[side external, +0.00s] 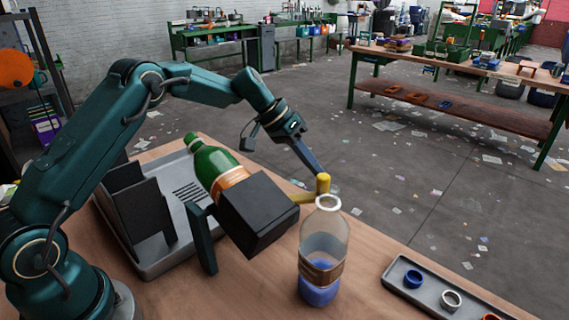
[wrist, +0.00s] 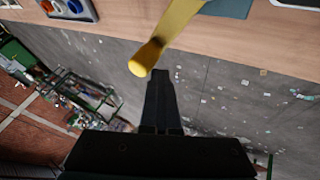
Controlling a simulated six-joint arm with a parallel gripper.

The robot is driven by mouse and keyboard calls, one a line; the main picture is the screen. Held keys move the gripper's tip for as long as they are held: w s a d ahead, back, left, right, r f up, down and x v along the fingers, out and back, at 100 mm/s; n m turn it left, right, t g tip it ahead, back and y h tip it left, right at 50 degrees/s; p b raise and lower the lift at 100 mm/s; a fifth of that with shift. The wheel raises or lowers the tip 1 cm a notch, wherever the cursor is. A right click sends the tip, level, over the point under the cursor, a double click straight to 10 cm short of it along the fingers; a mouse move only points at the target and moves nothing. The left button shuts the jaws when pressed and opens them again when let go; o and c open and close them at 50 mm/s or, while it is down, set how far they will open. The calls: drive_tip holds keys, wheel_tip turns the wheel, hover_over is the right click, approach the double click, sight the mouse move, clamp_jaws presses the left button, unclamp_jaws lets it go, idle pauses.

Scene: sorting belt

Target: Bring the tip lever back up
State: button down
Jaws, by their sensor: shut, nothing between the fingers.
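The yellow tip lever (side external: 322,186) sticks out from the right side of a black tilting cradle (side external: 262,215); its arm runs low and roughly level and its rounded end points up. A green bottle (side external: 213,165) with an orange band lies tilted in the cradle, neck to the upper left. My gripper (side external: 316,169) is shut and empty, its fingertips close to the lever's end. In the wrist view the lever (wrist: 176,28) lies just beyond the shut fingertips (wrist: 158,76); I cannot tell whether they touch.
A clear bottle (side external: 325,245) with blue contents stands upright right in front of the lever. A grey tray (side external: 430,300) with blue, white and orange rings lies at the front right. A large grey tray (side external: 160,258) with dark upright plates is on the left. Behind the lever is open floor.

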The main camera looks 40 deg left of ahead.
sight(322, 178)
drive_tip(key=shift+s+d+m+g, duration=0.15)
drive_tip(key=shift+s+d+m, duration=0.15)
drive_tip(key=shift+d, duration=0.25)
drive_tip(key=shift+s+d+m+g, duration=0.15)
drive_tip(key=shift+d+m, duration=0.25)
drive_tip(key=shift+d, duration=0.1)
drive_tip(key=shift+s+d, duration=0.35)
drive_tip(key=shift+d, duration=0.1)
drive_tip(key=shift+s+d+h, duration=0.1)
drive_tip(key=shift+d+h, duration=0.05)
drive_tip(key=shift+h, duration=0.15)
drive_tip(key=s+m+g, duration=0.1)
drive_tip(key=d+m+g, duration=0.1)
drive_tip(key=m, duration=0.1)
drive_tip(key=shift+s+d+h, duration=0.25)
drive_tip(key=shift+s+h, duration=0.05)
drive_tip(key=shift+s, duration=0.05)
drive_tip(key=shift+s+d+m+g, duration=0.25)
drive_tip(key=shift+s+m+g, duration=0.25)
drive_tip(key=shift+m, duration=0.2)
drive_tip(key=shift+s+d+m+g, duration=0.25)
drive_tip(key=shift+s+m+g, duration=0.2)
drive_tip(key=shift+m, duration=0.25)
